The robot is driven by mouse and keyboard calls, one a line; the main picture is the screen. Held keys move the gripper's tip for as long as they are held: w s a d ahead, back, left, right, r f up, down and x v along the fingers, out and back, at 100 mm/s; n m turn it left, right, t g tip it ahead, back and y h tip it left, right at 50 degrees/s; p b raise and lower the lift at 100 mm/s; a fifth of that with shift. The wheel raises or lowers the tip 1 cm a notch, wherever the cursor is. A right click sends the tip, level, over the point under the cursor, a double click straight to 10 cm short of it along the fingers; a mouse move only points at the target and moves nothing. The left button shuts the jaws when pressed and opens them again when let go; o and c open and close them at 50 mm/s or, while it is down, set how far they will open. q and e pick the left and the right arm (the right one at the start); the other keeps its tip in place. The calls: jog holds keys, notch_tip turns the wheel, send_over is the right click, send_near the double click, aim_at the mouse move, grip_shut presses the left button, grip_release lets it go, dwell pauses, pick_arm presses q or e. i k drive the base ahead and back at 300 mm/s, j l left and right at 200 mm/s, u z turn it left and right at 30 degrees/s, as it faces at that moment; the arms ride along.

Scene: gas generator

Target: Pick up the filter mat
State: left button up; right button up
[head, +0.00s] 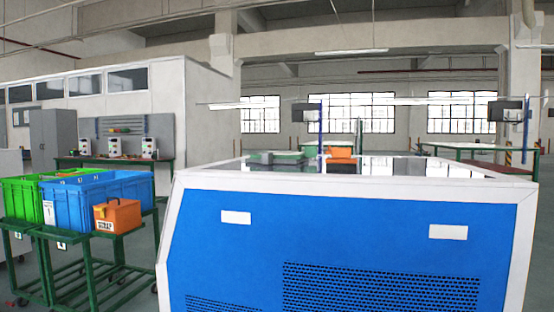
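No filter mat can be made out in the head view. A large blue machine panel (345,240) in a white frame, likely the gas generator, fills the front centre and right. It has two blank white labels and dark perforated grilles low down. A blue crate (90,207) and a green crate (22,200) stand on green carts at the left; what lies inside them is mostly hidden by their walls. Neither of my grippers is in view.
A small orange box (118,216) marked SCRAP sits at the blue crate's front right. The green cart (98,290) is left of the machine, with a narrow floor gap between. Workbenches, a grey cabinet (53,138) and another orange box (341,153) stand farther back.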

aim_at(310, 151)
jog(key=i+j+z, duration=0.4)
jog(key=j, duration=0.2)
jog(key=j+z, duration=0.2)
jog(key=i+j+z, duration=0.2)
jog(key=j, duration=0.25)
jog(key=k, duration=0.05)
